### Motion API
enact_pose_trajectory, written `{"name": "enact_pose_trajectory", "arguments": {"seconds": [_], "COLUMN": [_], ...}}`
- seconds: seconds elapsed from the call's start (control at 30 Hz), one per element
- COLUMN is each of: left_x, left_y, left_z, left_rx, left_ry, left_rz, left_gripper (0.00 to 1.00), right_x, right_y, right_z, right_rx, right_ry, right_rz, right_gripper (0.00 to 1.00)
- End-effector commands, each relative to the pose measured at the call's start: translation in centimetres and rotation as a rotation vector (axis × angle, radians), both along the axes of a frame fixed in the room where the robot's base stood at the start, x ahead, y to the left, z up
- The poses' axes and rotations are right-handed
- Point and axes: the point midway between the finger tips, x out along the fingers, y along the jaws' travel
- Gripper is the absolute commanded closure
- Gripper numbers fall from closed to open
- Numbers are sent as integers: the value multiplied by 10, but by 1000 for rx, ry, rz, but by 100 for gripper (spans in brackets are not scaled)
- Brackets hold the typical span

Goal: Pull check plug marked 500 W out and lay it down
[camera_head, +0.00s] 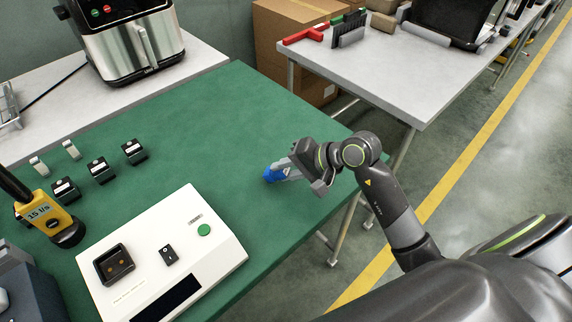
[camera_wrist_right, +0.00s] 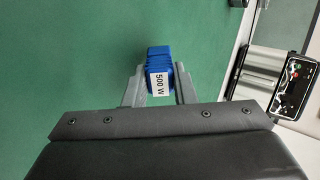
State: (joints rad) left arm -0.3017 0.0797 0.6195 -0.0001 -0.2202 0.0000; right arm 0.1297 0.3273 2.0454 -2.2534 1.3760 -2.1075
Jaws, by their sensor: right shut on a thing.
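The blue check plug (camera_wrist_right: 159,62) shows a white label reading 500 W in the right wrist view. It also shows in the head view (camera_head: 269,174), over the green bench mat. My right gripper (camera_wrist_right: 158,88) is shut on the plug, one finger on each side of it. In the head view my right gripper (camera_head: 284,171) is at the right part of the mat; I cannot tell whether the plug touches the mat. The white tester (camera_head: 215,262) lies at the front with a black socket (camera_head: 113,264) that holds no plug. My left gripper is not in view.
Several black plugs (camera_head: 134,152) stand at the left of the mat (camera_head: 215,125). A yellow tool marked 15 l/s (camera_head: 42,214) stands at the far left. A steel fryer (camera_head: 128,45) stands at the back. The mat between the black plugs and my right gripper is clear.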

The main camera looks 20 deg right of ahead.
Motion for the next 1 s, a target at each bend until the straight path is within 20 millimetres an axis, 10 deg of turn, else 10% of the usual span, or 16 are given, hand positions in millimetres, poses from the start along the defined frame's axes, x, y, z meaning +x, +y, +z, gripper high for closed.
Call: {"name": "enact_pose_trajectory", "arguments": {"seconds": [0.4,0.43,0.6,1.0], "left_x": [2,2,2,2], "left_y": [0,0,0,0], "left_z": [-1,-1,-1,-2], "left_rx": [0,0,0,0], "left_ry": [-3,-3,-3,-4], "left_rz": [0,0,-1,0], "left_gripper": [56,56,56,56], "right_x": [0,0,0,-2], "right_y": [0,0,0,-3], "right_z": [-5,-5,-5,-3], "right_rx": [-1,-1,-1,-2], "right_ry": [1,1,1,0], "right_rz": [0,0,0,0], "right_gripper": [100,75,53,51]}}
